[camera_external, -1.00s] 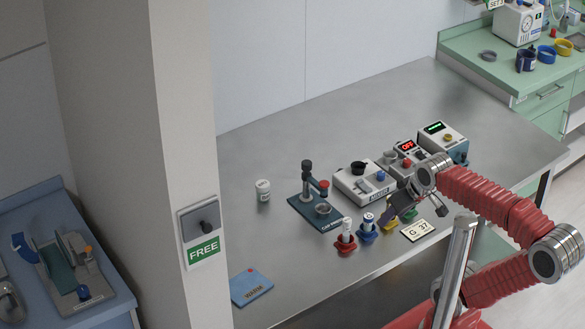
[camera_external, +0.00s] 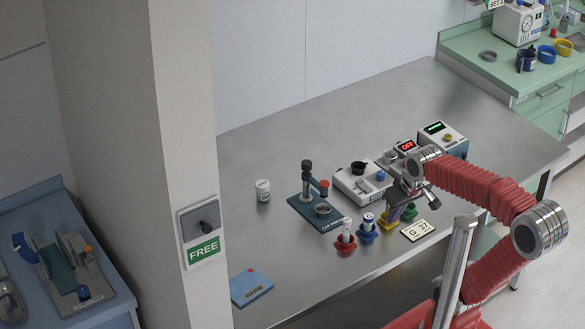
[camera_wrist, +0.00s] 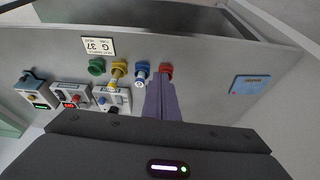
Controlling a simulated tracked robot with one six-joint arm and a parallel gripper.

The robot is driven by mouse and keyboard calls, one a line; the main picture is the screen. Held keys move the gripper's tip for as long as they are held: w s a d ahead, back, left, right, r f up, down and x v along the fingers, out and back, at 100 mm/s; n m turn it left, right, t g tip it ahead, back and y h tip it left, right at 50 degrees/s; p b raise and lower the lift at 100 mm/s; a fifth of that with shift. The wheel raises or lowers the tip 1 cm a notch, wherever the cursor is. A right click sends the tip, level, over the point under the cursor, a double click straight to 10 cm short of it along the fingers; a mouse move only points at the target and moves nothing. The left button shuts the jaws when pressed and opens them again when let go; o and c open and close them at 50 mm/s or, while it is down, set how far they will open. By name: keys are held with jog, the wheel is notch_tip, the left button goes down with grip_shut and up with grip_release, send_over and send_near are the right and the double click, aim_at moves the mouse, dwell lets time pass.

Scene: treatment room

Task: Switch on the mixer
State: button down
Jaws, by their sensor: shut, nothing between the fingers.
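A small white device (camera_external: 405,147) has a red display reading OFF; its front is partly hidden behind my arm. It also shows in the wrist view (camera_wrist: 72,97) at the left, with a red display and a red knob. I cannot read which device is named mixer. A white box with a blue knob (camera_external: 352,184) stands left of it, with a partly hidden label. My gripper (camera_external: 392,210) is shut and empty, above the front of the bench near the yellow holder. Its shut fingers (camera_wrist: 163,100) show in the middle of the wrist view, apart from the devices.
A green-display device (camera_external: 442,136) stands behind at the right. Red (camera_external: 345,243), blue (camera_external: 367,235), yellow (camera_external: 389,222) and green (camera_external: 409,212) holders line the front, beside a G 37 card (camera_external: 417,230). A dark stand (camera_external: 305,203) is further left. The bench's back is clear.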

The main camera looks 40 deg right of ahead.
jog(key=w+d+f+n+g, duration=0.1)
jog(key=w+d, duration=0.2)
jog(key=w, duration=0.4)
jog(key=w+d+n+g, duration=0.1)
jog(key=w+d, duration=0.3)
jog(key=w, duration=0.2)
jog(key=n, duration=1.5)
send_over(360, 181)
jog(key=s, duration=0.2)
jog(key=shift+s+r+n+g, duration=0.1)
jog(key=shift+s+n+g, duration=0.15)
jog(key=shift+n, duration=0.65)
jog(key=shift+w, duration=0.1)
jog(key=f, duration=0.4)
jog(key=w+f, duration=0.1)
jog(key=f, duration=0.8)
jog(key=shift+w+f, duration=0.2)
jog(key=shift+w, duration=0.2)
jog(key=shift+f, duration=0.25)
